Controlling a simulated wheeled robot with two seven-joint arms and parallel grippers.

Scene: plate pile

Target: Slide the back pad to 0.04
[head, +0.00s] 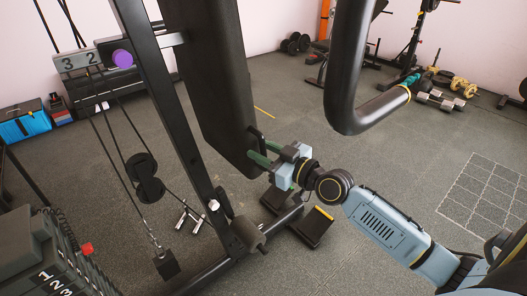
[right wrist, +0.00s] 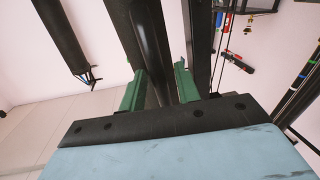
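The back pad (head: 212,75) is a long black cushion, standing upright and slightly tilted beside a black machine frame post (head: 165,110) in the head view. My right gripper (head: 258,152) is at the pad's lower right edge, by a small black loop-like handle (head: 255,136). In the right wrist view its two green fingers (right wrist: 160,85) stand apart. A dark rounded bar (right wrist: 152,50) shows between or just beyond them; whether they touch it I cannot tell. My left gripper is not in view.
A thick black bent bar (head: 345,80) hangs above my right forearm. A weight stack (head: 50,255) stands at the lower left. The floor at right is mostly clear.

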